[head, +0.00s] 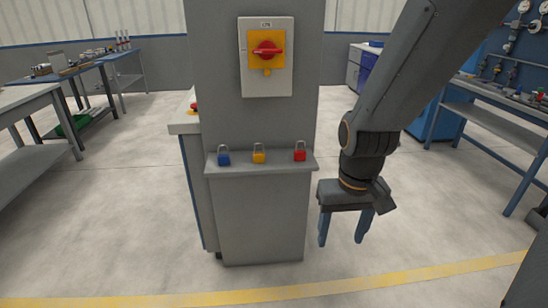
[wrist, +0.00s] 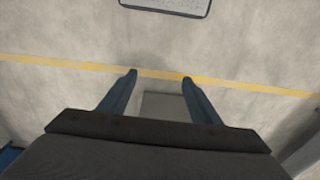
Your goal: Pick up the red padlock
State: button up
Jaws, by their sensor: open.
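The red padlock (head: 300,152) stands upright at the right end of a narrow grey ledge (head: 234,169) on the front of a grey pillar, in the head view. A yellow padlock (head: 259,155) and a blue padlock (head: 223,157) stand to its left on the same ledge. My gripper (head: 342,238) hangs to the right of the ledge, with its fingertips pointing down and lower than the padlocks. Its fingers are apart with nothing between them. In the wrist view the open fingers (wrist: 159,77) show over the floor, and no padlock is visible there.
A switch box (head: 267,57) with a red rotary handle is on the pillar above the ledge. Workbenches stand at the left (head: 34,98) and right (head: 492,97). A yellow line (head: 150,300) crosses the floor. The floor around my gripper is clear.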

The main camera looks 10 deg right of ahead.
jog(key=w+f+t+p, duration=0.15)
jog(key=w+t, duration=0.25)
jog(key=w, duration=0.8)
jog(key=w+f+t, duration=0.3)
jog(key=w, duration=0.9)
jog(key=t+p, duration=0.1)
jog(key=t, duration=0.9)
send_near(301, 154)
jog(key=w, duration=0.4)
jog(key=shift+w+a+f+p, duration=0.1)
jog(key=shift+w+p, duration=0.8)
jog(key=shift+w, duration=2.7)
jog(key=c, duration=1.2)
